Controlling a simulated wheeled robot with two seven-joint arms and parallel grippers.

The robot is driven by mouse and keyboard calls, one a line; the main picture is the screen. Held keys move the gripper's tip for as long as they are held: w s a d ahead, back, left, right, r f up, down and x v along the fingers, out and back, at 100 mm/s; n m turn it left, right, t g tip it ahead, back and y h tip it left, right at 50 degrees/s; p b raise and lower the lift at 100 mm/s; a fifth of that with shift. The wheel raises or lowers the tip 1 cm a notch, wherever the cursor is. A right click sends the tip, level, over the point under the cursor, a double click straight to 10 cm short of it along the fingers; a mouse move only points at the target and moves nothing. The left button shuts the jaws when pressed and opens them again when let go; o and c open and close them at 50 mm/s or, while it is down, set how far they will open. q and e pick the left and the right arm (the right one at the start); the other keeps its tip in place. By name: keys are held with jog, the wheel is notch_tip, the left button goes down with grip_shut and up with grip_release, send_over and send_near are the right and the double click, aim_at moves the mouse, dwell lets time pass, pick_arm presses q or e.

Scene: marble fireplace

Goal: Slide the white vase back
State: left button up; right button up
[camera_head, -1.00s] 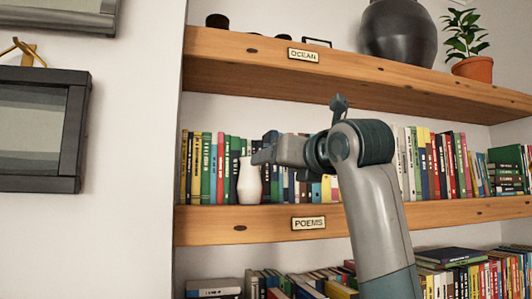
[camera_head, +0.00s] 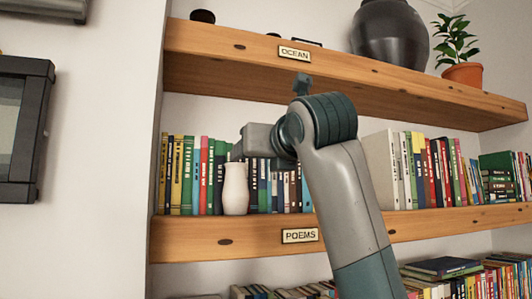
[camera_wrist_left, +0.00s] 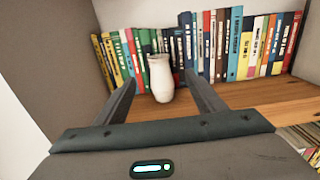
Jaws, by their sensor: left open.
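The white vase (camera_head: 236,189) stands upright on the middle shelf (camera_head: 190,230), in front of a row of books near the shelf's left end. In the left wrist view the vase (camera_wrist_left: 160,78) is straight ahead, seen between the two fingers of my left gripper (camera_wrist_left: 159,82). The fingers are spread apart and hold nothing. I cannot tell whether the vase is between the fingertips or just beyond them. In the head view my left gripper is mostly hidden behind my wrist, above and right of the vase. My right gripper is out of view.
Books (camera_head: 192,175) line the shelf behind the vase. The upper shelf (camera_head: 350,80), bearing a dark round vase (camera_head: 390,33) and a potted plant (camera_head: 462,72), overhangs my arm. The left wall edge is close. A "POEMS" label (camera_head: 300,236) is on the shelf front.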

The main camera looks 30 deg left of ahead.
pick_arm(q)
jog(key=p, duration=0.3)
send_near(239, 166)
jog(key=x, duration=0.2)
jog(key=p+x, duration=0.4)
jog(key=x, duration=0.5)
jog(key=shift+w+r, duration=0.1)
jog(key=shift+p+x, duration=0.35)
jog(key=shift+x, duration=0.55)
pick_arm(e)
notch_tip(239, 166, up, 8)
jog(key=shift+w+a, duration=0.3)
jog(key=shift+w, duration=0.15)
pick_arm(q)
jog(key=shift+c, duration=0.3)
jog(key=c, duration=1.3)
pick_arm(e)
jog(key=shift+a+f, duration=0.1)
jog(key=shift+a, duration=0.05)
pick_arm(q)
jog(key=shift+w+a+f, duration=0.25)
jog(key=shift+a, duration=0.15)
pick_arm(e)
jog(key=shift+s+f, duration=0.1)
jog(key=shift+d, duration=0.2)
